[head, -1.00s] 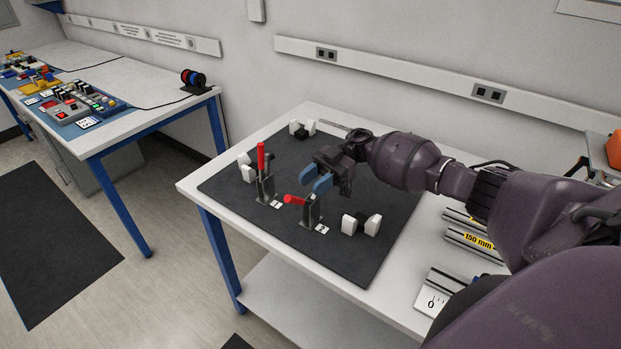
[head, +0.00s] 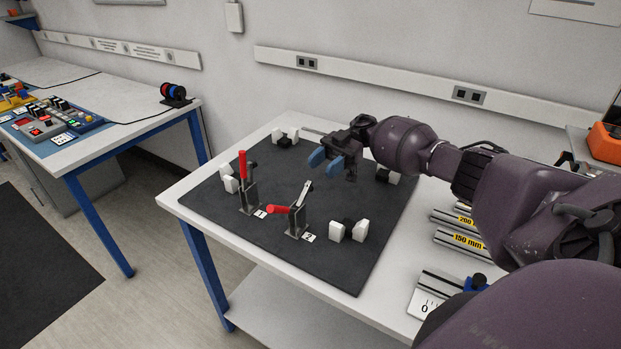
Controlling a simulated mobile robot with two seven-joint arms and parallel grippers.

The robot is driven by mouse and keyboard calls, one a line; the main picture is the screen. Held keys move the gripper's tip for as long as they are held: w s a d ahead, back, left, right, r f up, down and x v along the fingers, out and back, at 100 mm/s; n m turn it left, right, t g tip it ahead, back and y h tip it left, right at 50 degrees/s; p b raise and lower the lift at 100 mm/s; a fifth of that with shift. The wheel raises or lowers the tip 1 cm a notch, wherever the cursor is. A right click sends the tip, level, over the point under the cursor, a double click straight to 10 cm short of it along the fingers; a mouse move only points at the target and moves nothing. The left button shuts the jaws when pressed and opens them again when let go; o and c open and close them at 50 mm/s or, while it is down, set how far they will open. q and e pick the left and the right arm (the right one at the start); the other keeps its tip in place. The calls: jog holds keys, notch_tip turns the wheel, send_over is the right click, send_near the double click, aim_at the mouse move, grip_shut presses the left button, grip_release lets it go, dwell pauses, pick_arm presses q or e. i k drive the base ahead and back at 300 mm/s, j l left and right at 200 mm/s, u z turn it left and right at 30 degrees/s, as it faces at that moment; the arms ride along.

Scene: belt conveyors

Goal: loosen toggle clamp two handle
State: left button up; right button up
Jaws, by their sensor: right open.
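Toggle clamp two (head: 297,218) stands on the dark mat (head: 340,268) beside a label marked 2. Its red handle (head: 278,209) points left and lies close to horizontal, and a pale metal arm tilts up to the right from its top. Toggle clamp one (head: 249,197) stands to its left beside a label marked 1, with its red handle (head: 243,165) upright. My right gripper (head: 325,161), with blue fingertips, is open and empty. It is above and behind clamp two, apart from it. My left gripper is out of view.
White block pairs stand around the mat, at the back (head: 286,137), at the left (head: 229,179) and at the front right (head: 349,231). Marked metal bars (head: 461,239) lie on the table's right side. An orange item (head: 605,143) is at the far right.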

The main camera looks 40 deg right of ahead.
aim_at(270, 208)
jog(key=k+j, duration=0.3)
jog(key=k, duration=0.15)
jog(key=k+j, duration=0.3)
jog(key=k, duration=0.15)
